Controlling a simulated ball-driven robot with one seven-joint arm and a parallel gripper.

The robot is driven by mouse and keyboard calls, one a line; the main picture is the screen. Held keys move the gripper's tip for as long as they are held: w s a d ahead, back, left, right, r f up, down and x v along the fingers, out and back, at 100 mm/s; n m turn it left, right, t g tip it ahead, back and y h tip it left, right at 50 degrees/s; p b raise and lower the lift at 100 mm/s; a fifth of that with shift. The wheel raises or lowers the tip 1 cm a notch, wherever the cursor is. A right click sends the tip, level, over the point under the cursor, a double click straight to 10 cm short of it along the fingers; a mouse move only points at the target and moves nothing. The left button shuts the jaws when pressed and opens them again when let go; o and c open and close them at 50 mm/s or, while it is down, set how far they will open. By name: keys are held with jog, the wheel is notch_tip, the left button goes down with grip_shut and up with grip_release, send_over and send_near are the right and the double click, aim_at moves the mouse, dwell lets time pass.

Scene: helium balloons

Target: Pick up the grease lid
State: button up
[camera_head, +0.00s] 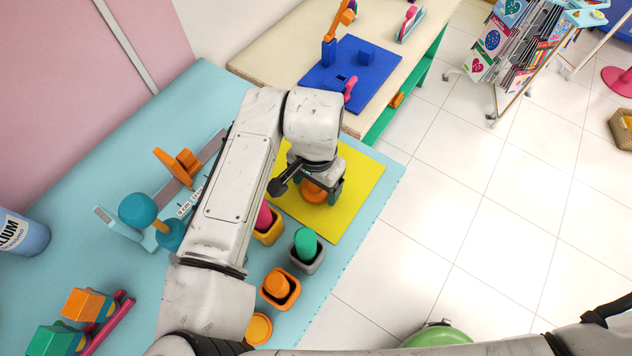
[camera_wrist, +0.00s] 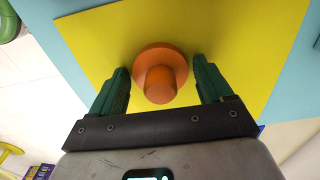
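An orange round lid with a thick knob, which looks like the grease lid, sits on the yellow mat. In the wrist view the lid (camera_wrist: 160,60) lies between my gripper's two green fingers, its knob (camera_wrist: 160,85) towards the camera. My gripper (camera_wrist: 160,66) is open, with a gap on each side of the lid. In the head view the lid (camera_head: 313,192) is partly hidden under my gripper (camera_head: 320,188), which points down over the yellow mat (camera_head: 357,185).
Several small pots with coloured items stand in front of the mat, including a grey pot with a green top (camera_head: 307,250) and an orange pot (camera_head: 280,288). A blue board (camera_head: 352,70) lies on the wooden table behind. Tiled floor is open to the right.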

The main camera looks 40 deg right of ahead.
jog(key=c, duration=0.8)
jog(key=shift+o, duration=0.2)
jog(key=shift+r, duration=0.15)
